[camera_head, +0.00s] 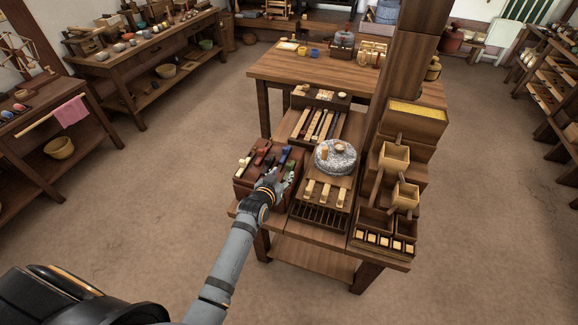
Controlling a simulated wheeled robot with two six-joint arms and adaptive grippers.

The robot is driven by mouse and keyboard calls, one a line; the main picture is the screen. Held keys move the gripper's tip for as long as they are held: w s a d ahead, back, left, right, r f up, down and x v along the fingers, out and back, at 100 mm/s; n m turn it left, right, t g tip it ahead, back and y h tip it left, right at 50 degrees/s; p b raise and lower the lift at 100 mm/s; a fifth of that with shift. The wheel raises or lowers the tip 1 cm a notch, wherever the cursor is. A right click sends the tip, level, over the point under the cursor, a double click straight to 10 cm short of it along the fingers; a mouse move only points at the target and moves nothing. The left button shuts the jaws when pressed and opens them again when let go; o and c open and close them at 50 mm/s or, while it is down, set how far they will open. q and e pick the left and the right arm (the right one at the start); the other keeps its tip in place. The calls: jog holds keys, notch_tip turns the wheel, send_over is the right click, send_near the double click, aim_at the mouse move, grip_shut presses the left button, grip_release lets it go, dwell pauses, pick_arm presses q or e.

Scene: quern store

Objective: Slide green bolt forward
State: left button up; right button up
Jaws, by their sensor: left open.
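A reddish-brown box (240,178) stands at the left end of the near bench. Several small coloured bolts sit on its top. A small green piece (291,166), which looks like the green bolt, is at the right side of the box top. My left gripper (279,178) is open over the box's near right part, close beside the green piece. I cannot tell whether it touches it. The gripper covers part of the box. My right gripper is not in view.
A round grey quern stone (335,155) stands on the bench right of the box. A wooden post (391,80) rises behind it. Wooden boxes with scoops (394,156) fill the bench's right side. The floor (180,190) to the left is clear.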

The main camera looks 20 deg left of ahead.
aim_at(288, 167)
pick_arm(q)
jog(key=x, duration=0.8)
jog(key=shift+w+f+b, duration=0.15)
jog(key=shift+w+b, duration=0.15)
jog(key=shift+b, duration=0.1)
grip_shut()
